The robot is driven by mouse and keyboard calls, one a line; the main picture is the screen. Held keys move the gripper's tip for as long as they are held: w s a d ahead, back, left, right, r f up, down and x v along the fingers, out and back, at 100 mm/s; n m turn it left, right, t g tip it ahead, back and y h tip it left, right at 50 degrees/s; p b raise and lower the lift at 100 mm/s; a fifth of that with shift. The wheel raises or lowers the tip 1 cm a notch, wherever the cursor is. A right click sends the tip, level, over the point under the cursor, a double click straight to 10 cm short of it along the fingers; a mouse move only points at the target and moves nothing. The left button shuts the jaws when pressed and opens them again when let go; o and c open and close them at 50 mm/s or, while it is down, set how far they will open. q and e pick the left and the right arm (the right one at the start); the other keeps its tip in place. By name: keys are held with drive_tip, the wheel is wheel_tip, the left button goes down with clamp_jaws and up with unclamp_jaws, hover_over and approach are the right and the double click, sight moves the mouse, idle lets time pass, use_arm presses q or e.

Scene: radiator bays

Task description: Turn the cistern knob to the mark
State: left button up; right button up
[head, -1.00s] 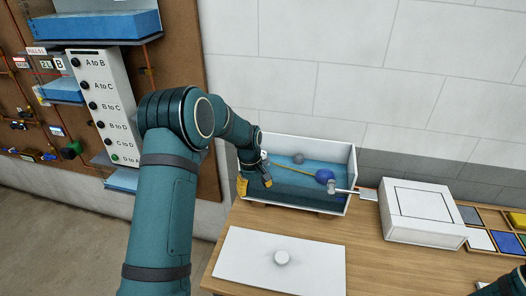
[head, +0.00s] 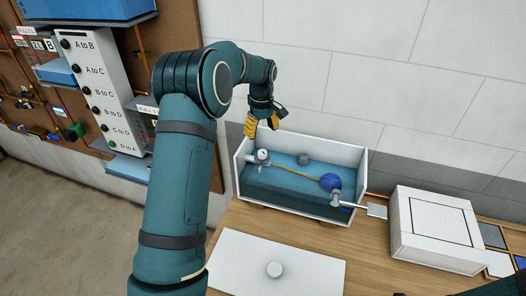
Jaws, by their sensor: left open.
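The cistern (head: 351,178) is an open white box on the wooden table, holding blue water. Inside its left end is a small white and grey valve fitting (head: 262,156) with a round face, which may be the knob; no mark on it is readable. A yellow rod (head: 298,172) runs from it to a blue float ball (head: 330,182). A grey round piece (head: 303,159) is near the back wall. My left gripper (head: 262,124) is open and empty, with yellow fingertips, over the back-left rim above the fitting and apparently apart from it. My right gripper is not in view.
A metal lever (head: 345,201) is on the cistern's front right. A white box (head: 435,228) stands at right beside a tray of coloured tiles. A pipe board with labelled buttons (head: 100,95) is at left.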

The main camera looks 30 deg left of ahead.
sight(262, 151)
use_arm(q)
wheel_tip(262, 151, down, 10)
drive_tip(key=shift+w+f, duration=0.1)
drive_tip(key=shift+w, duration=0.05)
idle(0.3)
clamp_jaws()
